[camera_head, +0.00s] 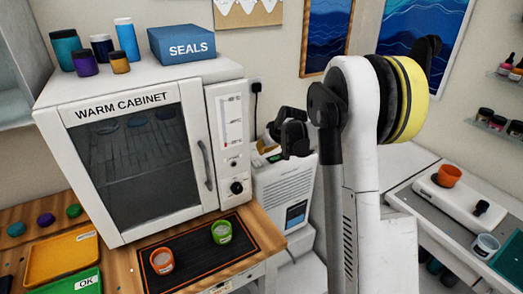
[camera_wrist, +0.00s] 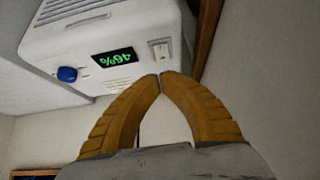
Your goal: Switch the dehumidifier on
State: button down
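In the head view the gripper (camera_head: 287,132) is above the dehumidifier's top.
The warm cabinet (camera_head: 135,165) stands left of the dehumidifier, with a blue SEALS box (camera_head: 188,43) on top. A black mat (camera_head: 190,255) with an orange cup and a green cup lies in front. A white bench (camera_head: 415,205) with an orange cup on a scale stands right.

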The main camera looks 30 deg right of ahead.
jog(key=s+r, duration=0.1)
jog(key=s, duration=0.1)
jog(key=s+r+p, duration=0.1)
jog(key=s+r, duration=0.1)
jog(key=shift+s+r, duration=0.2)
dwell(0.4)
